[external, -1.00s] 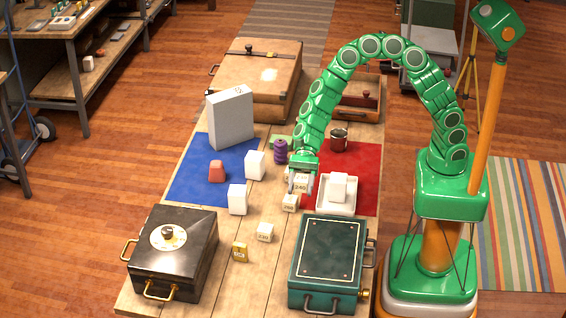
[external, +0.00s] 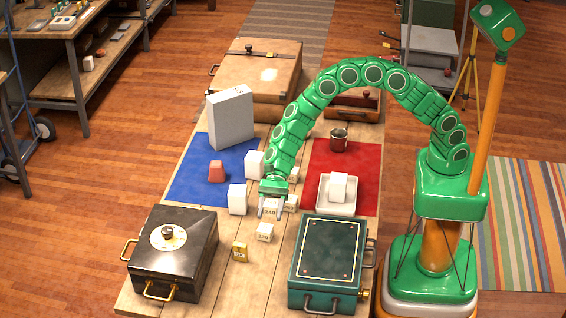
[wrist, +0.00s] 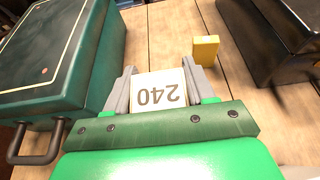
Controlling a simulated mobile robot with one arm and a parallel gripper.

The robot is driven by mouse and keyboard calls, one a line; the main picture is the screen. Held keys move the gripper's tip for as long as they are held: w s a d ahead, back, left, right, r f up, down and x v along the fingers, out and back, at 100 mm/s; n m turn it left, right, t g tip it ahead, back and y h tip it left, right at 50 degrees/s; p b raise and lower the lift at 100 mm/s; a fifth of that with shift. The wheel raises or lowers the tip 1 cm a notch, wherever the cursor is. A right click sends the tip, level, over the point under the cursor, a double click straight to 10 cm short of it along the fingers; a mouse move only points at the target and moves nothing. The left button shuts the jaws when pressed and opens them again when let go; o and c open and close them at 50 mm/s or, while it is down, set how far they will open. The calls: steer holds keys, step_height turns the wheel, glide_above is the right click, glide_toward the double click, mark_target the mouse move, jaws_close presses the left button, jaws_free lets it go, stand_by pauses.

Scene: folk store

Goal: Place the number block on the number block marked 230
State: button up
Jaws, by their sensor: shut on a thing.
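My gripper (external: 271,208) is shut on a white number block marked 240 (external: 270,211), held above the table. The block also shows between the fingers in the wrist view (wrist: 158,94), its number upside down there. A white block with a number that looks like 230 (external: 265,232) sits on the wooden table just below and in front of the held block. In the wrist view I cannot see this block; the held block and gripper likely cover it. Another small numbered block (external: 290,203) stands just right of my gripper, partly hidden, its number unclear.
A black safe box (external: 172,255) stands front left, a green case (external: 327,262) front right. A yellow numbered block (external: 240,251) stands between them. White blocks (external: 237,199) stand left of my gripper. A white tray (external: 337,208) holding a white block lies on the red mat (external: 358,165).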

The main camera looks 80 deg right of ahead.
mark_target(264, 232)
steer(key=shift+w+a+f, duration=0.35)
steer(key=shift+w+f, duration=0.15)
steer(key=shift+f, duration=0.25)
steer(key=shift+w+a+f, duration=0.35)
steer(key=shift+w+f, duration=0.15)
steer(key=shift+f, duration=1.6)
steer(key=o, duration=1.1)
steer(key=shift+f, duration=0.1)
steer(key=shift+d+r, duration=0.25)
steer(key=shift+d, duration=0.1)
steer(key=v, duration=1.1)
steer(key=shift+d+r, duration=0.1)
steer(key=shift+d, duration=0.05)
